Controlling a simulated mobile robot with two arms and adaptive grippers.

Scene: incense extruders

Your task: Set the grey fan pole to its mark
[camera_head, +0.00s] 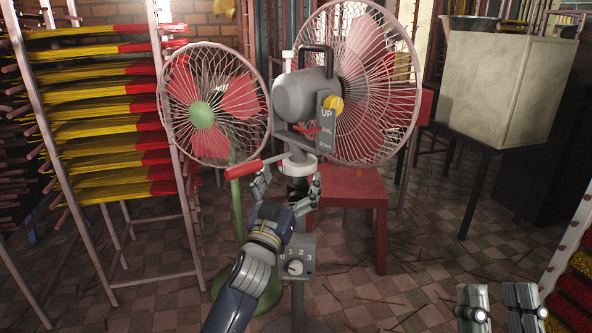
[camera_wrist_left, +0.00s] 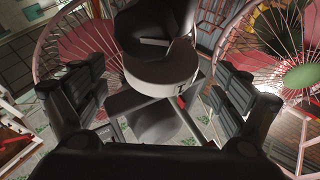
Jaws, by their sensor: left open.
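The grey fan (camera_head: 307,96) stands in the middle of the head view. Its pole (camera_head: 297,188) runs down from a pale collar (camera_head: 299,166) to a box with a 0-1-2-3 dial (camera_head: 296,267). A red-handled lever (camera_head: 243,170) sticks out left of the collar. My left gripper (camera_head: 287,190) is open, with its fingers on either side of the pole, below the collar. In the left wrist view the collar (camera_wrist_left: 163,73) sits between the spread fingers, with a dark mark on its rim. My right gripper (camera_head: 502,308) is at the lower right, fingers apart and empty.
A green fan (camera_head: 203,114) stands close on the left, beside a rack of yellow and red incense (camera_head: 110,125). A red stool (camera_head: 350,185) is behind the pole. A pale box on a dark stand (camera_head: 490,90) is at right. The tiled floor at front right is mostly clear.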

